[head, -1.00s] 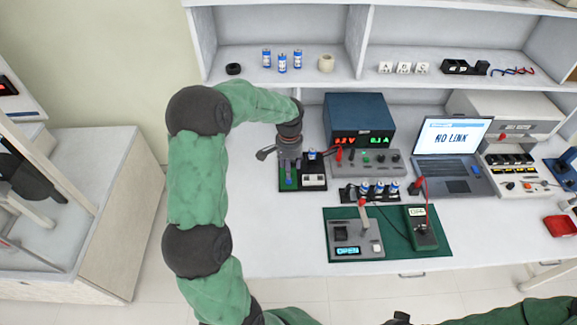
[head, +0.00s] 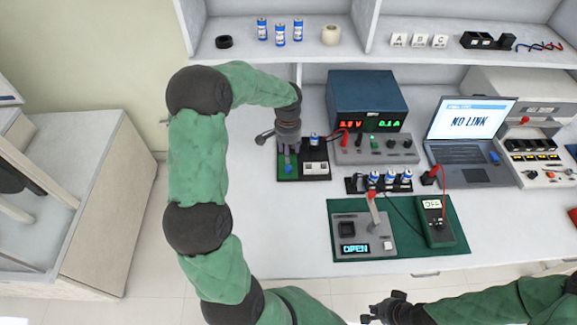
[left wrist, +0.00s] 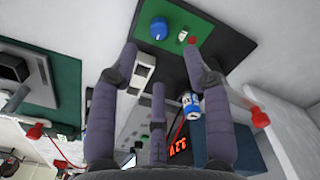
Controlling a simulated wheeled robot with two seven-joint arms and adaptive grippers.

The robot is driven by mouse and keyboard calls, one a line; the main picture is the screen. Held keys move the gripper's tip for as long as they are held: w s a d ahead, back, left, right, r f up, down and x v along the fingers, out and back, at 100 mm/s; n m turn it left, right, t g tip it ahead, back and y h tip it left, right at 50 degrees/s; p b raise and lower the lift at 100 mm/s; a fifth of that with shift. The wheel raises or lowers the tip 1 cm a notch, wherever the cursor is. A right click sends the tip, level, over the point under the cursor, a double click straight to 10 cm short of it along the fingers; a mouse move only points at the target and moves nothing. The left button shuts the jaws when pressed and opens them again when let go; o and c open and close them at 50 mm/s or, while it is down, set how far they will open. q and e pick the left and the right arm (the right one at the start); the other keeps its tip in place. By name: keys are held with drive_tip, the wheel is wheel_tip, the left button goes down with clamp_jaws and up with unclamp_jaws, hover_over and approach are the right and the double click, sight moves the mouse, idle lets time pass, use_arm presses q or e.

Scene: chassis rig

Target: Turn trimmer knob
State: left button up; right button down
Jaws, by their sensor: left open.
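The blue trimmer knob (head: 289,169) sits on a small green and black board (head: 317,177) on the bench; in the left wrist view the knob (left wrist: 159,28) stands on the board's green part. A small white part (left wrist: 183,36) is beside it. My left gripper (head: 288,160) points down over this board. In the left wrist view its purple-grey fingers (left wrist: 159,55) are spread, with the knob beyond their tips and apart from them. My right gripper (head: 383,309) is at the bottom edge of the head view, away from the board; its fingers are too unclear to judge.
A blue power supply (head: 367,99) and a grey control panel (head: 376,149) stand right of the board. Blue cells in a black holder (head: 354,185), a tester (head: 364,243) reading OPEN and a meter (head: 434,222) lie nearer. The bench left of the tester is clear.

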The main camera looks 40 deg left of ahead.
sight(289, 167)
use_arm(q)
wheel_tip(289, 167, down, 9)
drive_tip(key=shift+r+b, duration=0.1)
drive_tip(key=shift+b, duration=1.1)
clamp_jaws()
